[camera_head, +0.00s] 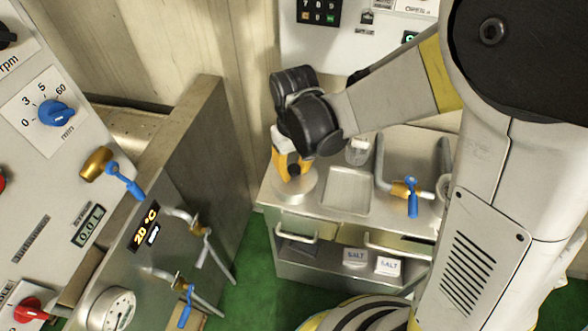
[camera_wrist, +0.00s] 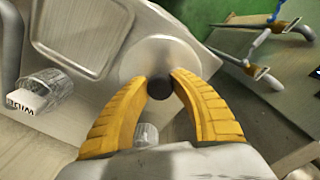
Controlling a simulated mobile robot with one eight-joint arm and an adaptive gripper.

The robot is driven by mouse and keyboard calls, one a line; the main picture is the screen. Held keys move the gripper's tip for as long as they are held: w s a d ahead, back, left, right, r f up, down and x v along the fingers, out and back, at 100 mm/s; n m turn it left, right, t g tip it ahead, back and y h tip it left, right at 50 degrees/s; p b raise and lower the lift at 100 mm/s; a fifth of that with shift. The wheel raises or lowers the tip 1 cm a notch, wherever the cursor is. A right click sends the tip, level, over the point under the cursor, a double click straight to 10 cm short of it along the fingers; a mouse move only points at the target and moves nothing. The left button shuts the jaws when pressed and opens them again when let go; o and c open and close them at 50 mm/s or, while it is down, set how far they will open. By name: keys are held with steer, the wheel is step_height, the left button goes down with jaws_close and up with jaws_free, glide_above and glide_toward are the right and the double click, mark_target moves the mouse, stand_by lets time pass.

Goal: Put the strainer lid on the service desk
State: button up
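The strainer lid appears as a round, pale metal disc (camera_head: 306,187) with a dark knob, at the left end of the service desk (camera_head: 340,221). In the wrist view the lid (camera_wrist: 155,52) lies beneath my fingers. My gripper (camera_head: 293,172) points down at it, with yellow fingers on both sides of the knob. In the wrist view the gripper (camera_wrist: 162,80) looks closed against the knob. The lid is level and close to the desk top, near its edge; I cannot tell whether it touches the desk.
A shallow square tray (camera_head: 347,190) and a clear glass (camera_head: 357,151) are right of the lid. A pipe with a blue-handled tap (camera_head: 412,198) stands farther right. Salt boxes (camera_head: 388,266) sit on the lower shelf. A steel machine with taps (camera_head: 186,290) stands left, across green floor.

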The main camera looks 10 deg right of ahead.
mark_target(294, 168)
steer(key=shift+o, duration=1.4)
step_height(294, 168, up, 12)
steer(key=p, duration=0.5)
steer(key=s+d+r+m+t, duration=0.2)
steer(key=s+d+r+t, duration=0.1)
steer(key=d, duration=0.4)
steer(key=s+d+r+m+t, duration=0.3)
steer(key=s+d+r+t, duration=0.1)
steer(key=s+d+r, duration=0.1)
steer(key=shift+s+d, duration=0.7)
steer(key=shift+d, duration=0.3)
steer(key=shift+d, duration=0.1)
